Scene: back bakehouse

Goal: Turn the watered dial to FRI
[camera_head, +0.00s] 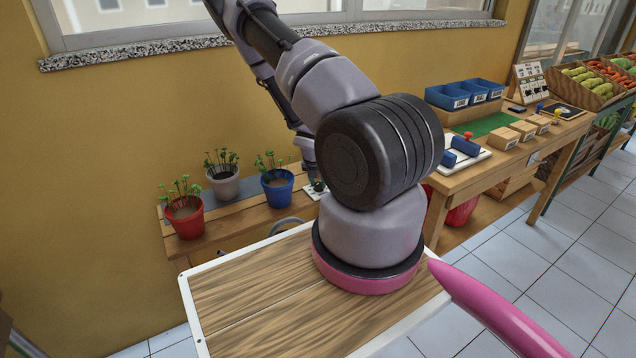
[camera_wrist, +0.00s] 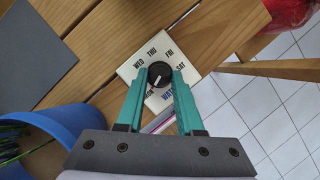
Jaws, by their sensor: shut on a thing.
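The watered dial is a black round knob (camera_wrist: 159,78) on a white square plate (camera_wrist: 128,71). In the wrist view THU and FRI are printed above the knob, WED at upper left and SAT at right. The knob's pale pointer mark appears to point to the lower left, near small lettering I cannot read surely, away from FRI. My gripper (camera_wrist: 161,72) has its two teal fingers on either side of the knob, shut on it. In the head view the plate (camera_head: 312,194) shows at the bench's right end, with my gripper (camera_head: 318,184) over it, small and partly hidden.
Potted seedlings stand on the wooden bench: a red pot (camera_head: 186,221), a grey pot (camera_head: 224,186) and a blue pot (camera_head: 278,192). The blue pot (camera_wrist: 55,135) is close left of my gripper in the wrist view. A table (camera_head: 470,178) with blue bins (camera_head: 464,95) stands at right.

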